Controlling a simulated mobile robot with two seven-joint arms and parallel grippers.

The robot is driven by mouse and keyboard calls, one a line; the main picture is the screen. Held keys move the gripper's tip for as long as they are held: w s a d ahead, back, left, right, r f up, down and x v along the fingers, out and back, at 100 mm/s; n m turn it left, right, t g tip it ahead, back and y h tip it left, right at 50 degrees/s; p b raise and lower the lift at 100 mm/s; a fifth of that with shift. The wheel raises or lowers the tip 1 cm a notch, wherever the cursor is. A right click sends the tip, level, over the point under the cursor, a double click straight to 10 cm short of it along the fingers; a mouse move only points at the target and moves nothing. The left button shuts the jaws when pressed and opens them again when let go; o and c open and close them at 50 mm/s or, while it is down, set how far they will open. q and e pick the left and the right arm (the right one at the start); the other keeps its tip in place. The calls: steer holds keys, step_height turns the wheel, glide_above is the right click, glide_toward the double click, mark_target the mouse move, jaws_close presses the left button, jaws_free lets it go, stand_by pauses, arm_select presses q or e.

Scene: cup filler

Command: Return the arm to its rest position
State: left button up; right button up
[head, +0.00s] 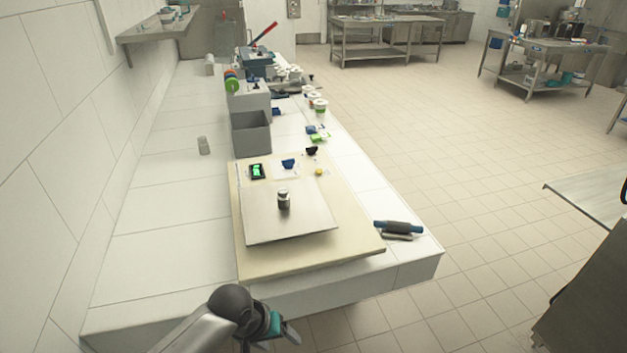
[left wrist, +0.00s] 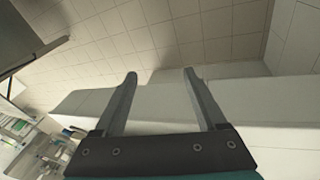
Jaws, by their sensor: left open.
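My left gripper (head: 280,335) is low in the head view, off the front end of the white counter (head: 180,210). In the left wrist view its two fingers (left wrist: 160,75) are spread apart with nothing between them. Behind them are the white counter edge and floor tiles. My left arm comes in from the bottom left of the head view. My right gripper does not show in either view.
On the counter, a beige board (head: 310,258) bears a steel plate (head: 262,222) with a small metal weight (head: 284,201) on it. A grey bin (head: 251,135) stands behind. A blue-handled tool (head: 398,228) lies at the right edge.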

arm_select(q)
steer(key=s+a+f+y+b, duration=0.15)
steer(key=s+a+f, duration=0.3)
steer(key=f, duration=0.75)
steer(key=s+a+f+b, duration=0.35)
steer(key=s+f, duration=0.25)
steer(key=f, duration=0.6)
steer(key=s+a+f+m+b, duration=0.1)
steer(key=s+f, duration=0.3)
steer(key=s, duration=0.4)
steer(key=s+a+f+m+g+y+b, duration=0.1)
steer(key=s+f, duration=0.4)
steer(key=s, duration=0.3)
steer(key=s+a+f+m+b, duration=0.1)
steer(key=s+f, duration=0.3)
steer(key=s, duration=0.5)
steer(key=shift+a+f+m+b, duration=0.3)
steer(key=shift+b, duration=0.3)
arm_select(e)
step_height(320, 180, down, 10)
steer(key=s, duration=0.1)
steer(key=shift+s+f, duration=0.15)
arm_select(q)
steer(key=shift+w+y, duration=0.1)
steer(key=shift+y, duration=0.15)
